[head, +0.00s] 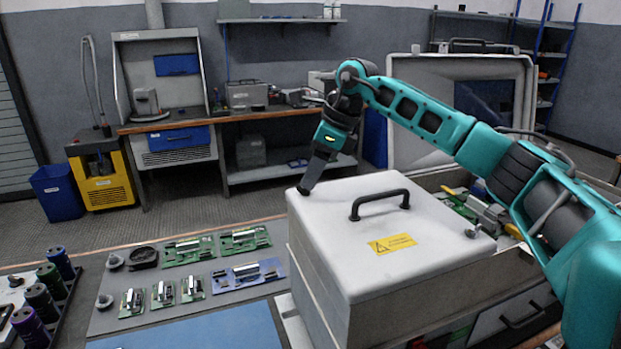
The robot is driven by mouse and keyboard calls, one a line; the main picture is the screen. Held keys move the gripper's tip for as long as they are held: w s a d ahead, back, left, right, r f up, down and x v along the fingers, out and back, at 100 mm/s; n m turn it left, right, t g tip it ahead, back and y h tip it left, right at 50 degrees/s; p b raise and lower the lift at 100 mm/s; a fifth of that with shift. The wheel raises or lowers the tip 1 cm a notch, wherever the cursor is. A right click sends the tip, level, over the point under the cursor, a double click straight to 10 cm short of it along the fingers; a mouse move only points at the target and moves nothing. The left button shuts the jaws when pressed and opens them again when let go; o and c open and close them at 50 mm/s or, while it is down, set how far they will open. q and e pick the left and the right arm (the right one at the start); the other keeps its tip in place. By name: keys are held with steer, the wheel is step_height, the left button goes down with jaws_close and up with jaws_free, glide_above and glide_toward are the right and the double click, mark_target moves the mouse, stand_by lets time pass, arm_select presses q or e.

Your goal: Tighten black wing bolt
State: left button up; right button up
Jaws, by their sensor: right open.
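A closed white metal box (380,235) with a black handle (380,203) and a yellow warning label (391,244) stands in front of me. My right gripper (305,189) points down at the left corner of the lid, with its dark fingertips at or just above the surface. It is open. I cannot make out a black wing bolt between or under the fingers; that spot is hidden by them. A small grey knob-like fastener (473,232) sits on the lid's right corner. My left gripper is not in view.
Left of the box, a grey mat (215,309) holds several green circuit boards (188,250) and a black round part (143,257). A rack with coloured cylinders (60,263) stands at far left. An open case (455,110) is behind my right arm.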

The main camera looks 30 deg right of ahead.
steer(key=shift+x, duration=1.05)
jaws_close()
